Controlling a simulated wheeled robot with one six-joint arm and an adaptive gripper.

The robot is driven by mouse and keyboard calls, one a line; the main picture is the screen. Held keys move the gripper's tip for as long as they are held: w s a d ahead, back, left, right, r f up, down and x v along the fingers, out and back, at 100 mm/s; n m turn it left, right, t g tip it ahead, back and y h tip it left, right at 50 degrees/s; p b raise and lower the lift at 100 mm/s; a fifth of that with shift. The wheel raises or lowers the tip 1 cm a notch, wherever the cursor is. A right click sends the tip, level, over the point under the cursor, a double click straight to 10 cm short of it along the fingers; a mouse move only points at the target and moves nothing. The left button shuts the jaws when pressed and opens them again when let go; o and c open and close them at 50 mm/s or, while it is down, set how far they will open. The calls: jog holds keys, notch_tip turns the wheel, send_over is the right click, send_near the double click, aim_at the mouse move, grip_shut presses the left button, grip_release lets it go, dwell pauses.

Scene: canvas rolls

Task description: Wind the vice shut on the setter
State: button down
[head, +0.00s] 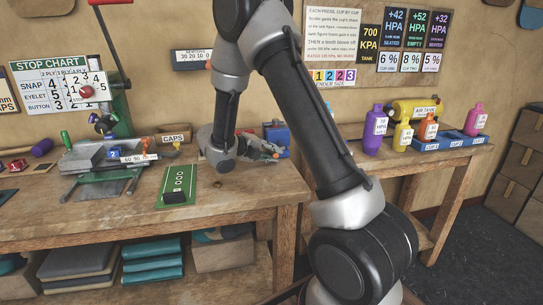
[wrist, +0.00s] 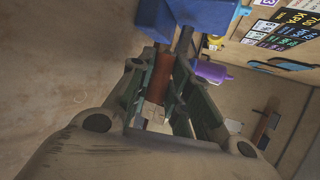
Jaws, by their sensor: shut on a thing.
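My gripper (head: 262,149) is at the back of the bench, mostly seen from the side. In the wrist view its two fingers (wrist: 166,108) close around a reddish-brown cylindrical handle (wrist: 157,80). A blue block-shaped body (wrist: 205,14) lies just beyond the handle, with a dark rod beside it. This looks like the vice; it also shows in the head view as a blue body (head: 277,135) just beyond the gripper. I cannot make out the setter or the jaw gap; my gripper and arm cover that area in the head view.
The wooden bench (head: 240,195) has clear space in front of my gripper. A green board (head: 178,185) with a black block lies to the left. Further left stand a grey fixture (head: 100,160) and a lever press (head: 115,75). Coloured bottles (head: 374,130) stand on the right bench.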

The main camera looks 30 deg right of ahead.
jog(key=y, duration=0.1)
jog(key=r+y, duration=0.1)
jog(key=r+m+y, duration=0.1)
jog(key=y, duration=0.1)
jog(key=shift+d+r+t, duration=0.15)
jog(key=shift+d+t, duration=0.15)
jog(key=shift+s+d+r+m+t+y, duration=0.1)
jog(key=shift+d+r+m+t+y, duration=0.1)
jog(key=shift+y, duration=0.45)
jog(key=shift+s+d+r+m+t+y, duration=0.15)
jog(key=shift+r+y, duration=0.1)
jog(key=shift+y, duration=0.45)
jog(key=shift+w+d+r+m+t+y, duration=0.1)
jog(key=shift+r+m+y, duration=0.1)
jog(key=shift+y, duration=0.45)
jog(key=shift+s, duration=0.1)
jog(key=c, duration=1.3)
grip_release()
jog(key=v, duration=1.2)
jog(key=shift+d, duration=0.1)
